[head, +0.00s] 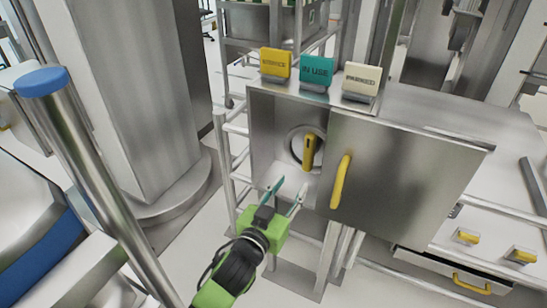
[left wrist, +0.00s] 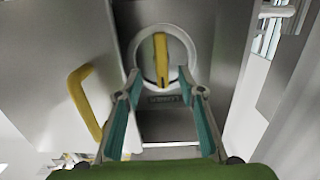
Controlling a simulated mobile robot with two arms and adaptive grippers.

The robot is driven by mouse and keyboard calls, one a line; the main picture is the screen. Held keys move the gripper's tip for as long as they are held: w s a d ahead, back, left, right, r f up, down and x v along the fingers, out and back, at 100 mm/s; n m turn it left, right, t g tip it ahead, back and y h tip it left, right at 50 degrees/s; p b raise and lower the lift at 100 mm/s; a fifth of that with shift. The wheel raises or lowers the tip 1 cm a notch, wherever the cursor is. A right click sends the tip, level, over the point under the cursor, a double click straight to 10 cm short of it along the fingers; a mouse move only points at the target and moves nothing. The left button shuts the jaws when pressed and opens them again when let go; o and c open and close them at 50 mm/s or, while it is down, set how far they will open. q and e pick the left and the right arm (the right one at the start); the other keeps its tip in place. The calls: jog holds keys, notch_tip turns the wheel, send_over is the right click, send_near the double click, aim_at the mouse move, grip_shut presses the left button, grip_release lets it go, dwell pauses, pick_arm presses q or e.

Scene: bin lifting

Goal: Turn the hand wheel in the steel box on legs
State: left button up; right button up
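The steel box (head: 410,160) stands on legs, with its door panel (head: 395,185) covering the right part of the front and the left part open. Inside the opening is the round hand wheel (head: 297,146) with a yellow grip bar (head: 309,152), standing near upright. In the left wrist view the wheel (left wrist: 145,78) and its yellow bar (left wrist: 161,60) lie straight ahead, beyond the fingertips. My left gripper (head: 287,190) is open and empty, at the lower front of the opening, apart from the wheel. My right gripper is not in view.
A yellow door handle (head: 341,182) sticks out just right of the opening; it also shows in the left wrist view (left wrist: 86,100). Yellow, teal (head: 316,72) and white signs stand on the box. A blue-capped post (head: 42,82) and a thick column stand at left.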

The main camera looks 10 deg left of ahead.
aim_at(307, 152)
pick_arm(q)
jog(key=shift+t, duration=0.3)
jog(key=r+x, duration=0.1)
jog(key=x, duration=0.3)
jog(key=r+b+x, duration=0.1)
jog(key=x, duration=0.3)
jog(key=r+x, duration=0.1)
jog(key=x, duration=0.2)
jog(key=shift+w+d, duration=0.2)
jog(key=shift+w, duration=0.15)
jog(key=shift+w+d+h+b, duration=0.2)
jog(key=shift+w+h+b, duration=0.15)
jog(key=shift+w, duration=0.4)
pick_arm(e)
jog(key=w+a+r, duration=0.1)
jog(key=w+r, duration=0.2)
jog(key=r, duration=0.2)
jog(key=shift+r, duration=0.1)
pick_arm(q)
grip_shut()
